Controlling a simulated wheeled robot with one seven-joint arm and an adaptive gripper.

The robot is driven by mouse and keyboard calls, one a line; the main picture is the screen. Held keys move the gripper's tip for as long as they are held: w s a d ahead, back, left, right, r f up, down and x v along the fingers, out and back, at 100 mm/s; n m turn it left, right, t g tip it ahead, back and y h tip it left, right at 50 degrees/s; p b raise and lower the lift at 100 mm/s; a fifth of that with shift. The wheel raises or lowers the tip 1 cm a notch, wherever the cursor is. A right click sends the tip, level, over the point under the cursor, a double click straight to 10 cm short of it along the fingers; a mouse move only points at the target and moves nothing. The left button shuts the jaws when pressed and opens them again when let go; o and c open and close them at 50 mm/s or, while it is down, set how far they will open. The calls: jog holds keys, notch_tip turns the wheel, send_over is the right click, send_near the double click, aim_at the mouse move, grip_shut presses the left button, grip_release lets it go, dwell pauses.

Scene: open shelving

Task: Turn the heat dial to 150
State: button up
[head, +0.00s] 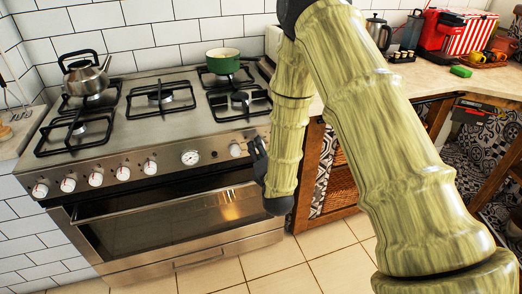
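My gripper (253,148) is at the right end of the panel, just right of that knob, with dark fingers near the panel face. I cannot tell whether the fingers touch the knob, or how far apart they are. My arm hides the stove's right edge.
A kettle (86,75) and a green pot (223,61) stand on the burners. The oven door handle (150,203) runs below the panel. A counter (435,76) with a red coffee machine (436,32) is at the right. Tiled floor (285,262) in front is clear.

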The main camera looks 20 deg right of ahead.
jog(key=shift+w, duration=0.25)
jog(key=c, duration=1)
jog(key=shift+c, duration=0.2)
